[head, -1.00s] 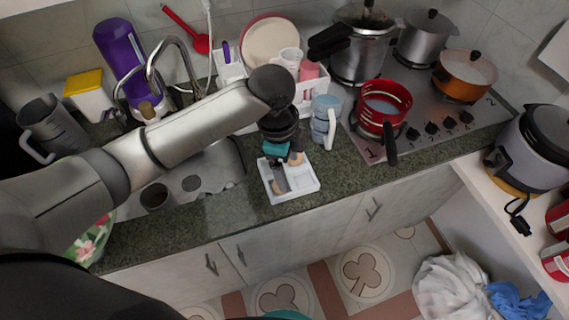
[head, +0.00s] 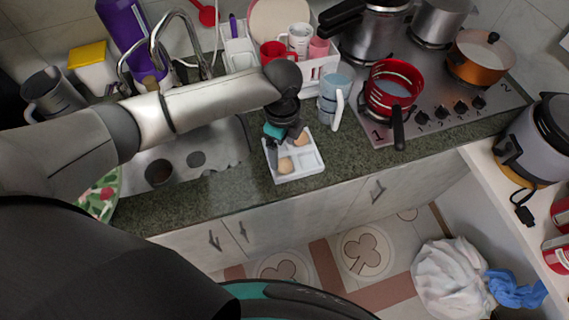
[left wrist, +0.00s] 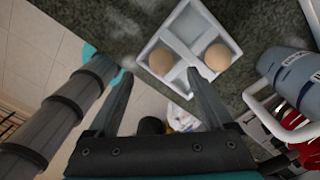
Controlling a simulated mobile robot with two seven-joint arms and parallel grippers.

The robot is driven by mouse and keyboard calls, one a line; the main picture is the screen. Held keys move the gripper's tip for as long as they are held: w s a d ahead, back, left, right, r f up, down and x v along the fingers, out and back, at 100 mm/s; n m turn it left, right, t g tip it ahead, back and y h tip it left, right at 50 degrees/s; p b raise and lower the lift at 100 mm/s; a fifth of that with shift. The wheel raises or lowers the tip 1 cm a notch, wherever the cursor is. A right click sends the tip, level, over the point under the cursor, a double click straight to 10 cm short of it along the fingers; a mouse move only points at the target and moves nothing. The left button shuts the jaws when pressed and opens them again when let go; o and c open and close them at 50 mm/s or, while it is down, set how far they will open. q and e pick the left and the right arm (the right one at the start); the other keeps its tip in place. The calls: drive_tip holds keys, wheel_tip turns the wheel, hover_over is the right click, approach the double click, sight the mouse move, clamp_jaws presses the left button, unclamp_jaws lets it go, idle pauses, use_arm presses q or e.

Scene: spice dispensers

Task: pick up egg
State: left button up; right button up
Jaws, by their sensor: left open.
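Two brown eggs sit in a white divided tray (head: 312,158) on the dark green counter. One egg (head: 286,165) is in the near left compartment; the other egg (head: 300,139) is in the far right one. In the left wrist view one egg (left wrist: 160,61) lies between the finger lines and the other egg (left wrist: 217,57) is just right of the right finger tip. My left gripper (head: 276,154) is over the tray's left side, its fingers (left wrist: 159,76) spread apart with nothing between them. Whether a finger touches the tray is unclear. My right gripper is not seen.
A blue-grey mug (head: 334,97) stands close behind and right of the tray. A red pot (head: 391,88) is on the stove beyond it. The sink (head: 195,160) lies left of the tray. A white dish rack (head: 307,88) stands behind the gripper.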

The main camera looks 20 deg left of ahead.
sight(284, 160)
use_arm(q)
drive_tip(key=shift+d+f, duration=0.2)
drive_tip(key=shift+f, duration=2.4)
drive_tip(key=shift+c, duration=0.3)
drive_tip(key=shift+w, duration=0.1)
clamp_jaws()
